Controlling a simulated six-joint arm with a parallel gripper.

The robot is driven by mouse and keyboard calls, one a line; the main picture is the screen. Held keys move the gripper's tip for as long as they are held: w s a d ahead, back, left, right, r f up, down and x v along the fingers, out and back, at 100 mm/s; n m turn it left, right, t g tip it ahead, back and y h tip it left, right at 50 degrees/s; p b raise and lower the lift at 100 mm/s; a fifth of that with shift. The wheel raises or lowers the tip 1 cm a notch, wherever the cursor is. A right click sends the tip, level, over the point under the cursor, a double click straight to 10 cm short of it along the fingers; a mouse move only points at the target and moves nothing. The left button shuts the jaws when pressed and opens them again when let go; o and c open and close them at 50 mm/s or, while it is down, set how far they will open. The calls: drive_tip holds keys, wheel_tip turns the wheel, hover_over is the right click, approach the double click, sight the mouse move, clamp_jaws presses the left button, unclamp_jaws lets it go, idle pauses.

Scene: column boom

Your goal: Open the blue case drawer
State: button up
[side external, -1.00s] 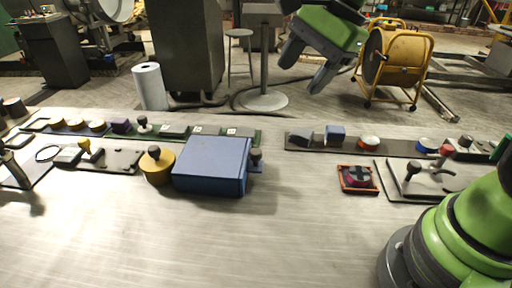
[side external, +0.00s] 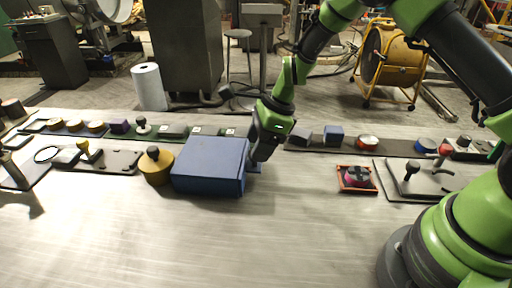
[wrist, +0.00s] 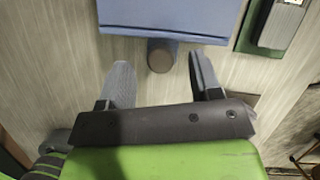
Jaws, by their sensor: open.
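The blue case (side external: 208,166) sits on the table left of centre in the side view. In the wrist view, its blue edge (wrist: 180,14) is at the top, with a dark round knob (wrist: 161,56) on a short blue piece in front of it. My gripper (side external: 262,150) is down at the right side of the case in the side view and hides the knob there. In the wrist view my gripper (wrist: 158,72) is open, with one finger on each side of the knob.
A yellow round pot with a dark knob (side external: 155,168) stands directly left of the case. A green strip (side external: 215,131) with small parts runs behind it. A red-framed tray (side external: 357,179) and a plate with levers (side external: 425,180) lie to the right. The front table is clear.

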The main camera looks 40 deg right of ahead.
drive_tip(key=shift+x, duration=0.8)
clamp_jaws()
drive_tip(key=s+d, duration=0.7)
drive_tip(key=shift+s+d, duration=0.35)
drive_tip(key=shift+d, duration=0.05)
unclamp_jaws()
